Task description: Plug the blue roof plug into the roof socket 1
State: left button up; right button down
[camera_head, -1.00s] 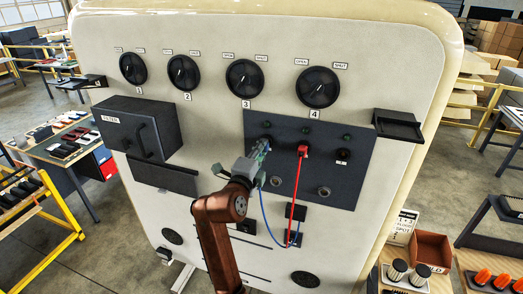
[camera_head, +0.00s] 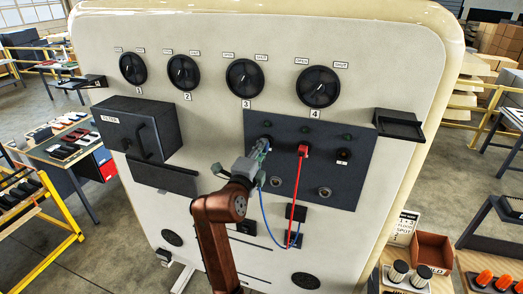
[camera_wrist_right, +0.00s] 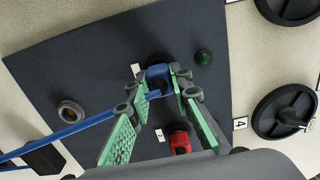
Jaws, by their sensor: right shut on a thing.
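My right gripper (camera_head: 262,146) is at the upper left of the dark socket panel (camera_head: 350,170). In the right wrist view its green-padded fingers (camera_wrist_right: 168,90) are shut on the blue roof plug (camera_wrist_right: 158,75). The plug is at or right against a dark round socket (camera_wrist_right: 160,58); the gripper hides how far in it sits. Its blue cable (camera_head: 266,215) hangs down to a small dark box below the panel. A red plug (camera_head: 303,150) sits in the socket to the right, with a red cable. My left gripper is not in view.
Four round valve dials, including dial 3 (camera_head: 244,77), line the wall above the panel. A dark filter box (camera_head: 140,130) juts out at the left and a small shelf (camera_head: 398,125) at the right.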

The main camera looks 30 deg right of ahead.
jog(key=shift+w+d, duration=0.45)
dwell(0.3)
jog(key=c, duration=1.7)
grip_release()
jog(key=shift+o, duration=0.2)
